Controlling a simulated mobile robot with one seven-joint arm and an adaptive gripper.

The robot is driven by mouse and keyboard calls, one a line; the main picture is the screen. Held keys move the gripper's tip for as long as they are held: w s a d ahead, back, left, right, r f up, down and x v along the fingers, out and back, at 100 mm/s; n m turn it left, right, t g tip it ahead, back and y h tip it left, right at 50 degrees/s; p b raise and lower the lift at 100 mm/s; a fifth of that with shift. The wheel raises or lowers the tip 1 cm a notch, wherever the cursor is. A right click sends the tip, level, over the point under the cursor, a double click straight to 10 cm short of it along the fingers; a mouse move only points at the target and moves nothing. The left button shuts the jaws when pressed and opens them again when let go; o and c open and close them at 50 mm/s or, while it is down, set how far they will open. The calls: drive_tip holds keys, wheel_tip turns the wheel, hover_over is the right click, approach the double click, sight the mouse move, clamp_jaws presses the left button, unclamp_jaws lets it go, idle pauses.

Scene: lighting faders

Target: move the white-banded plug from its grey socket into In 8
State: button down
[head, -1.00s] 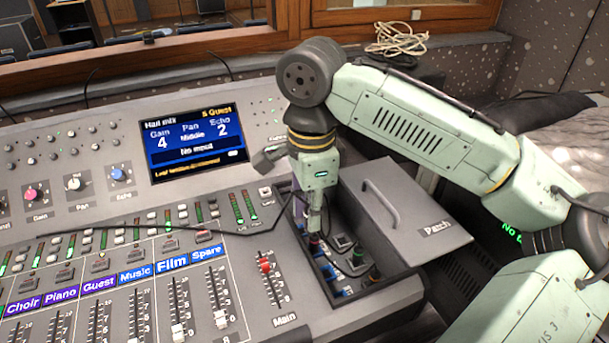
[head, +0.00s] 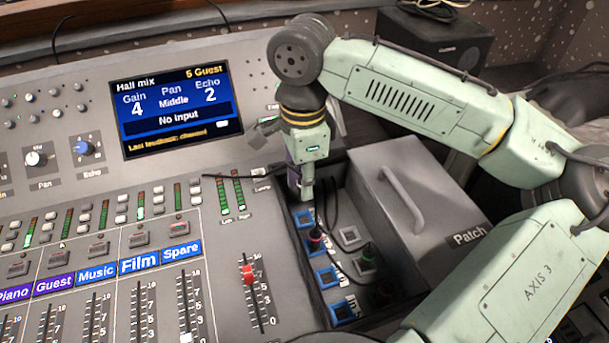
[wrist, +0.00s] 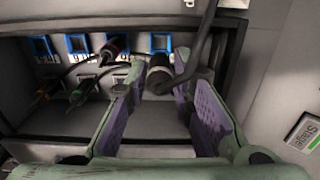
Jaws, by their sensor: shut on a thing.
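My gripper (head: 306,194) points down over the far end of the open patch box, beside the first blue-framed socket (head: 303,218). In the wrist view my gripper (wrist: 158,85) is shut on a dark plug with a pale band (wrist: 160,70), its black cable rising behind. The plug lies in front of the rightmost blue socket (wrist: 160,42); whether it touches is unclear. A bare grey socket (head: 348,236) shows across from the blue row. The socket numbers are too small to read, so I cannot tell which is In 8.
A red-banded plug (head: 316,243) stands in the second blue socket. A green-banded plug (head: 368,255) stands in the grey row, with a darker plug (head: 385,290) nearer. The Patch lid (head: 425,215) lies right of the box; the fader desk (head: 215,290) is left.

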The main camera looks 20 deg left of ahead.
drive_tip(key=shift+f+b, duration=2.5)
drive_tip(key=shift+f, duration=0.35)
drive_tip(key=shift+f+p, duration=1.1)
idle(2.5)
drive_tip(key=c, duration=1.6)
unclamp_jaws()
drive_tip(key=shift+o, duration=1.4)
drive_tip(key=shift+r, duration=0.15)
wheel_tip(320, 180, up, 12)
drive_tip(key=shift+f, duration=0.1)
